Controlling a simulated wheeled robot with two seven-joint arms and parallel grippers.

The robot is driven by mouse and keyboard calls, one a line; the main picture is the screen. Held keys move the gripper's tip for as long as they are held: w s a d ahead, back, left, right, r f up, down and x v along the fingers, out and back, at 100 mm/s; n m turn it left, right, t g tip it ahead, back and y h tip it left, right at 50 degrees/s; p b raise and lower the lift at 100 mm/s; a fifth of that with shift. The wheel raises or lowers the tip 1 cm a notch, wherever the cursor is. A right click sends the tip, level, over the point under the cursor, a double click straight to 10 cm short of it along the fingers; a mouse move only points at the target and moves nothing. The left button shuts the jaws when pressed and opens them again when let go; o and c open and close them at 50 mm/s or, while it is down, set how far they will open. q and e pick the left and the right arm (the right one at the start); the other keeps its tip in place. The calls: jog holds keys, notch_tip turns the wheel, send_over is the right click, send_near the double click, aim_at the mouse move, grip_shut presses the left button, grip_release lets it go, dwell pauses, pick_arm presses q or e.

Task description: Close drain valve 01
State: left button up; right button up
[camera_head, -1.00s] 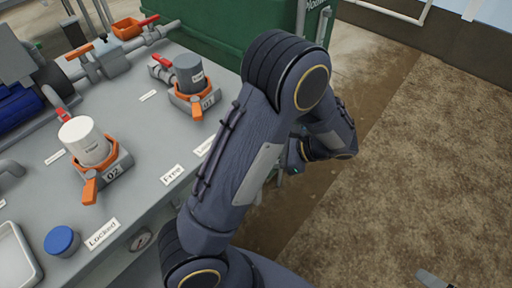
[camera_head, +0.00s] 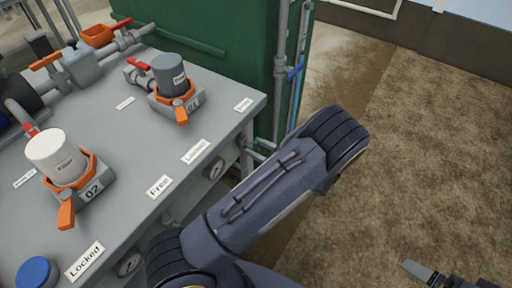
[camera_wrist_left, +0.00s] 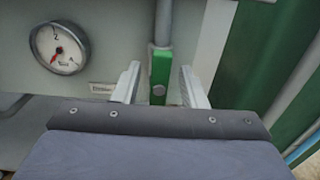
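In the left wrist view a green lever (camera_wrist_left: 160,72) hangs below a grey pipe on the skid's front. A small label (camera_wrist_left: 101,88) beside it is too blurred to read fully, so I cannot confirm its number. My left gripper (camera_wrist_left: 159,84) is open, with one pale finger on each side of the lever and gaps showing on both sides. In the head view my left arm hides that gripper and the lever. Part of what looks like my right gripper (camera_head: 420,271) shows at the bottom right; its opening cannot be judged.
A pressure gauge (camera_wrist_left: 59,45) sits left of the lever. The grey skid top (camera_head: 128,138) carries a white filter cup (camera_head: 57,154) and a grey filter cup (camera_head: 169,75). A green tank (camera_head: 235,45) stands behind. Brown floor (camera_head: 420,150) is clear at right.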

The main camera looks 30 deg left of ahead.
pick_arm(q)
jog(key=shift+a, duration=0.35)
grip_shut()
